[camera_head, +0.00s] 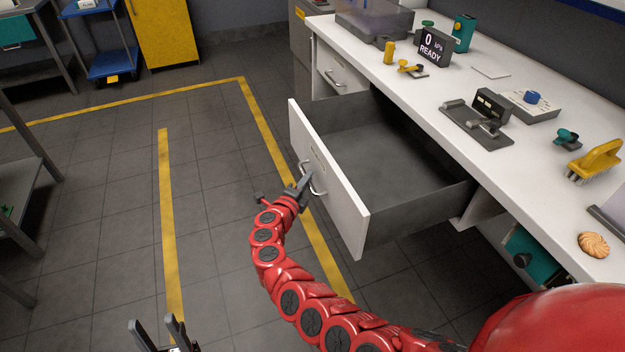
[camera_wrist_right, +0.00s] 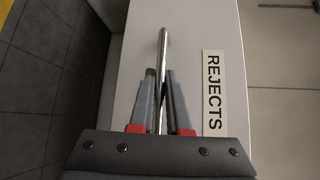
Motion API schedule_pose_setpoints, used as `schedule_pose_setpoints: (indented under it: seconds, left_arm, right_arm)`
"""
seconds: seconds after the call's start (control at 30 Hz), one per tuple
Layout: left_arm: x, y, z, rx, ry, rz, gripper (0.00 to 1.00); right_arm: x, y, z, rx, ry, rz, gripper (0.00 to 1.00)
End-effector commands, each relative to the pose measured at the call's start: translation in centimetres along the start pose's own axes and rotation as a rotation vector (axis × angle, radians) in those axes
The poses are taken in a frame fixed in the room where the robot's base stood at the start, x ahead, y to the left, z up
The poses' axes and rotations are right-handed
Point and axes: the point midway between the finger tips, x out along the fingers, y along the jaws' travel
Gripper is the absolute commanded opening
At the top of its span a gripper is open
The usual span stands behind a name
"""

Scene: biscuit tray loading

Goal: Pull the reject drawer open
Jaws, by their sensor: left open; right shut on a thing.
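The reject drawer (camera_head: 335,185) is pulled well out from the white workbench, and its grey inside shows empty. Its white front faces left and carries a metal bar handle (camera_head: 318,186). My right gripper (camera_head: 303,184) is at this handle with its fingers shut on it. In the right wrist view the two fingers (camera_wrist_right: 162,90) sit on either side of the handle (camera_wrist_right: 162,45), beside a label (camera_wrist_right: 213,92) reading REJECTS. My left gripper (camera_head: 155,330) is open and empty over the floor at the bottom left.
The white bench top (camera_head: 460,130) holds a READY display (camera_head: 432,46), a black fixture (camera_head: 480,120), a yellow brush (camera_head: 595,160) and a biscuit (camera_head: 593,245). Another closed drawer (camera_head: 335,75) is behind the open one. The tiled floor left of the drawer is free, with yellow lines.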

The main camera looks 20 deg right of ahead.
Motion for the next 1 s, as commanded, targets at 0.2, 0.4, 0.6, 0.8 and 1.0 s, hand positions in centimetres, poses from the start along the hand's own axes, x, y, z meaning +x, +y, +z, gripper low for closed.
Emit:
schedule_pose_setpoints:
  seconds: [0.2, 0.4, 0.6, 0.8, 1.0]
  left_arm:
    - [0.0, 0.0, 0.0, 0.0, 0.0, 0.0, 0.5]
    - [0.0, 0.0, 0.0, 0.0, 0.0, 0.0, 0.5]
    - [0.0, 0.0, 0.0, 0.0, 0.0, 0.0, 0.5]
    - [0.1, 0.0, 0.0, 0.0, 0.0, 0.0, 0.5]
    - [0.5, 0.0, -0.1, 0.0, 0.0, 0.0, 0.5]
  right_arm:
    - [0.0, 0.1, 0.0, 0.0, 0.0, 0.003, 0.0]
    - [0.0, 0.1, 0.0, 0.0, 0.0, 0.002, 0.44]
    - [0.0, 0.0, 0.0, 0.0, 0.0, 0.001, 0.44]
    - [-0.4, 0.1, 0.1, 0.001, -0.002, 0.002, 0.44]
    - [-2.6, 0.1, 0.0, 0.005, 0.0, 0.005, 0.44]
